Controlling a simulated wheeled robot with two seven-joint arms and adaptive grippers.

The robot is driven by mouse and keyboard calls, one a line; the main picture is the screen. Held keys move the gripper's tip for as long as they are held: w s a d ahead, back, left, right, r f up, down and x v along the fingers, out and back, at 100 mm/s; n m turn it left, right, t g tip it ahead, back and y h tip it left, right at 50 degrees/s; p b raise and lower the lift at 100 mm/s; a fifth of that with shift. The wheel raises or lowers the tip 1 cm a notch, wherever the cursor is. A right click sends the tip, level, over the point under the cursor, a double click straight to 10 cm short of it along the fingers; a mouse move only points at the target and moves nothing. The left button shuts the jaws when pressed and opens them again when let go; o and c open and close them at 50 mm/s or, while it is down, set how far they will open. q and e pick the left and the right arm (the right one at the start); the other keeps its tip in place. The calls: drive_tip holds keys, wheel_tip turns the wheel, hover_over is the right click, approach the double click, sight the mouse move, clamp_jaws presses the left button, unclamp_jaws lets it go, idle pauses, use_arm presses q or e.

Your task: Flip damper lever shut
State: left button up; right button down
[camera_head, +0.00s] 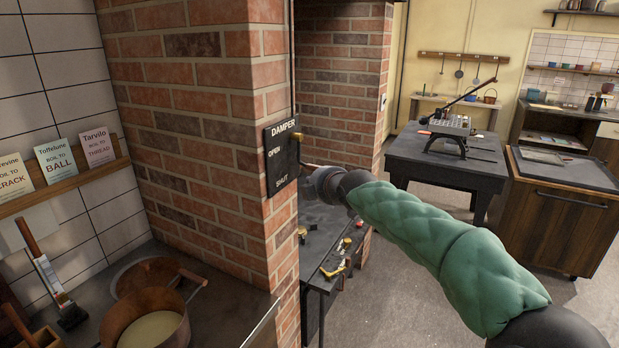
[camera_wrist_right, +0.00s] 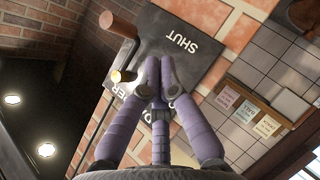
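The damper plate (camera_head: 281,160) is a dark panel on the brick column, marked DAMPER, OPEN and SHUT from top to bottom. Its lever (camera_head: 301,152) has a brass pivot near the top; its thin rod runs down, then bends outward. My right gripper (camera_head: 317,181) hides the lever's end in the head view. In the right wrist view the plate (camera_wrist_right: 205,60) appears upside down. The lever's brown handle (camera_wrist_right: 117,23) lies beside the SHUT end, left of my right gripper (camera_wrist_right: 160,65). Its fingers are together, empty, apart from the handle in the picture. My left gripper is out of view.
Copper pots (camera_head: 150,315) stand on the counter at lower left. A shelf with cards (camera_head: 62,158) hangs on the tiled wall. Behind the column's right edge is a dark bench (camera_head: 318,245) with small brass items. A dark table (camera_head: 450,160) stands farther back.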

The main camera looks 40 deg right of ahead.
drive_tip(key=f+v, duration=0.1)
drive_tip(key=v, duration=0.5)
drive_tip(key=shift+a+p, duration=0.3)
drive_tip(key=shift+a, duration=0.05)
